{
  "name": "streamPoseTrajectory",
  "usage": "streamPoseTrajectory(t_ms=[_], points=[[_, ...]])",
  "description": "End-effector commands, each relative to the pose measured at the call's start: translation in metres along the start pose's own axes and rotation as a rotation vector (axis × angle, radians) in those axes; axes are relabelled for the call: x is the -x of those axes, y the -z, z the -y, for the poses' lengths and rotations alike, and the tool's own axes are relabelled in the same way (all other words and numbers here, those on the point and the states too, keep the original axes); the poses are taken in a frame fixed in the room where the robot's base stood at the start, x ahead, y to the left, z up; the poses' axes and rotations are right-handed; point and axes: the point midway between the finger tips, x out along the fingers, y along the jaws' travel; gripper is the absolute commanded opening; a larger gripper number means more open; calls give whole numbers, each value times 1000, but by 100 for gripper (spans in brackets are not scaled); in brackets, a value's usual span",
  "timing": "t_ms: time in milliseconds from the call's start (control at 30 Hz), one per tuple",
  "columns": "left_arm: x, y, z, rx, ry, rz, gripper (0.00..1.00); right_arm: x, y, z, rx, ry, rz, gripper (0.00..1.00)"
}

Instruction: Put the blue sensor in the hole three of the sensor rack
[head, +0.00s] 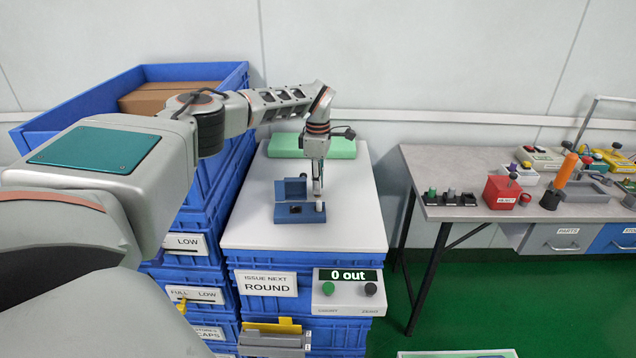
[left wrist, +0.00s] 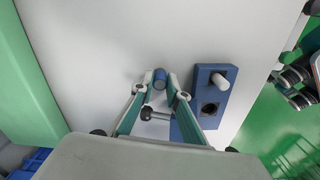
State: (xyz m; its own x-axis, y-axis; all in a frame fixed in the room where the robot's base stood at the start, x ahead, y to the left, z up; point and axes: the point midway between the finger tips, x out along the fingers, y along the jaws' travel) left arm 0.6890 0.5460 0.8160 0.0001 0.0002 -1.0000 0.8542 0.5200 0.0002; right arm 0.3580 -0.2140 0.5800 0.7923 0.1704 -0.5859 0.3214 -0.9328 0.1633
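The blue sensor (left wrist: 160,75) is a small blue cylinder between the fingertips of my left gripper (left wrist: 161,82) in the left wrist view. The fingers appear shut on its sides. In the head view the left gripper (head: 318,184) points down over the white top, close to the sensor rack (head: 290,220). The rack is a low blue block with a blue plate (head: 290,188) behind it. It also shows in the left wrist view (left wrist: 204,84), with a white peg (left wrist: 226,77) standing in it and a dark open hole (left wrist: 210,107). My fingers partly hide the rack there. My right gripper is not in view.
A green case (head: 340,148) lies at the back of the white top (head: 350,225). A control box (head: 348,290) reading "0 out" is at the front. Stacked blue crates (head: 195,185) stand left. A grey table (head: 455,160) with testers stands right, across a gap.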

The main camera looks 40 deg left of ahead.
Motion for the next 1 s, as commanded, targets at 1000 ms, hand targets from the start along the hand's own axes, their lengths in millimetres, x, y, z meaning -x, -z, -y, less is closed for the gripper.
streamPoseTrajectory(t_ms=[1000], points=[[104, -1, -1, 1, -4, 2, 31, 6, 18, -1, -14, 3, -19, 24]])
